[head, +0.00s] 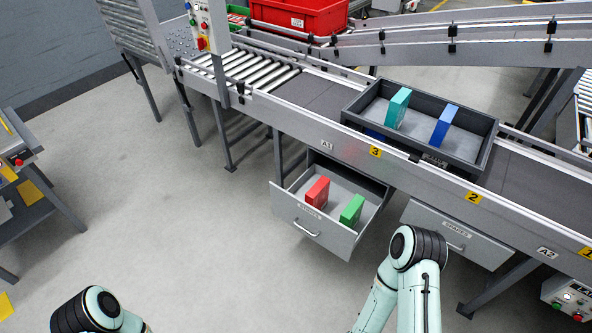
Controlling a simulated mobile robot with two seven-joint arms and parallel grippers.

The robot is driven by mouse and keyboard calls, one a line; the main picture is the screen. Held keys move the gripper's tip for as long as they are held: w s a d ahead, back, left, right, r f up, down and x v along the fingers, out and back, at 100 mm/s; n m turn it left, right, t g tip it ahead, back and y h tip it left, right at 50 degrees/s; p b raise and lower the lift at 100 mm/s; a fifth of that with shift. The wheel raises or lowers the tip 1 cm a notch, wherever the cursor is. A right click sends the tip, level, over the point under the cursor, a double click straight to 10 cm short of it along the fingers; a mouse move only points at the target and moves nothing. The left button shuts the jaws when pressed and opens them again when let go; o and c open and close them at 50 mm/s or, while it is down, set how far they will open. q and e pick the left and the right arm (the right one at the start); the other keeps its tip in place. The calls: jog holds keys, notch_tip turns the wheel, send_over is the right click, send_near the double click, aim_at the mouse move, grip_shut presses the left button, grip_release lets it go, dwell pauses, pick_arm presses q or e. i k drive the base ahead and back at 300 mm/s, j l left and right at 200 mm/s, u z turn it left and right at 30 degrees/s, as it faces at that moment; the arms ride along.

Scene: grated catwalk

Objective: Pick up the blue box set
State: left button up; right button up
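A blue box (444,126) stands upright in the right part of a dark grey tray (475,152) on the conveyor. A teal box (398,108) stands to its left in the same tray. A small patch of another blue thing (375,134) shows low at the tray's front left; most of it is hidden by the tray wall. I cannot tell which of these make up the set. Only links of my two arms show at the bottom edge, well in front of the tray. Neither of my grippers is in view.
Below the conveyor (290,115), an open drawer (308,228) holds a red box (317,192) and a green box (352,209). A closed drawer (455,235) is to its right. A red bin (300,14) stands behind. The floor at left centre is clear.

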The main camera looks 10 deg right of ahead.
aim_at(445, 121)
jog(key=z, duration=1.55)
jog(key=i+l+u, duration=0.15)
jog(key=i+l, duration=0.2)
jog(key=i+l+u, duration=0.1)
jog(key=i+l, duration=0.2)
jog(key=i+l+u, duration=0.15)
jog(key=i+l, duration=0.15)
jog(key=l, duration=0.25)
